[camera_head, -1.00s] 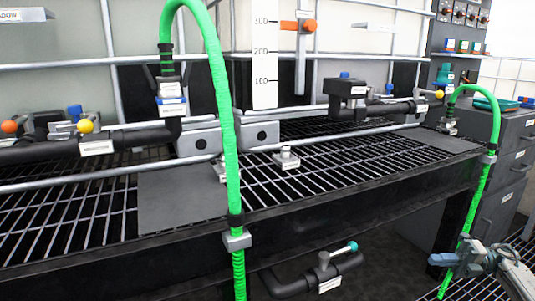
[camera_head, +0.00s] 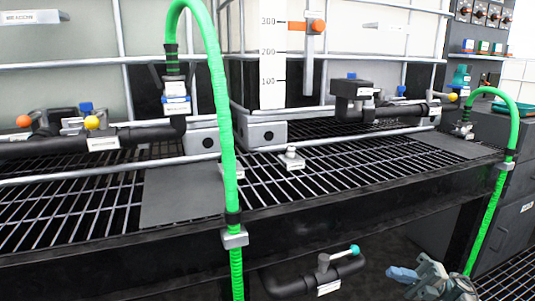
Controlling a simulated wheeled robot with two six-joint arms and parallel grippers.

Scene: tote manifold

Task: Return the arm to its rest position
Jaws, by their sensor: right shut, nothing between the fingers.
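My right gripper (camera_head: 404,274) shows at the lower right of the head view, low in front of the black bench. Its fingers point left and are shut with nothing between them. It is apart from the green hose behind it on the right. The rest of my right arm is mostly cut off by the bottom edge. My left gripper is not in view.
A near green hose (camera_head: 221,120) and a far green hose (camera_head: 492,205) hang down the bench front. A black pipe with a teal-tipped valve (camera_head: 323,270) sits below the bench edge. The grated bench top (camera_head: 345,160) carries pipes and valves. Dark drawers (camera_head: 515,230) stand at right.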

